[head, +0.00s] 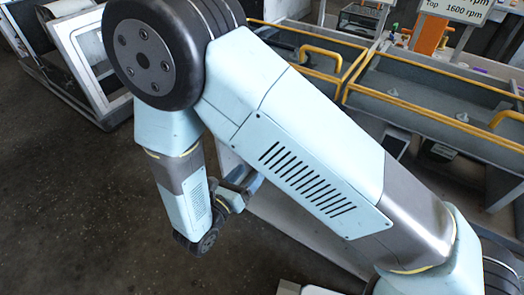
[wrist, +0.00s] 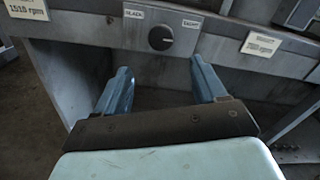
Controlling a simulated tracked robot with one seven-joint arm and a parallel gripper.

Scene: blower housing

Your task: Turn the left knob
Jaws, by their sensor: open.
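One round dark knob (wrist: 160,38) with a pale pointer line sits on a grey panel (wrist: 95,27) in the wrist view. Small white labels flank it above left and right. I cannot tell whether it is the left knob, as no other knob shows. My gripper (wrist: 161,66) is open and empty, its two blue fingers apart, pointing at the panel below the knob. The knob appears beyond the fingertips, roughly centred between them, not held. In the head view my gripper (head: 246,185) shows partly behind my arm, and the knob is hidden.
In the wrist view, an rpm plate (wrist: 261,44) is right of the knob and another rpm plate (wrist: 26,9) is at top left. Below the panel is a dark recess. In the head view, grey trays with yellow rails (head: 305,47) stand at upper right; dark floor (head: 75,200) is clear at left.

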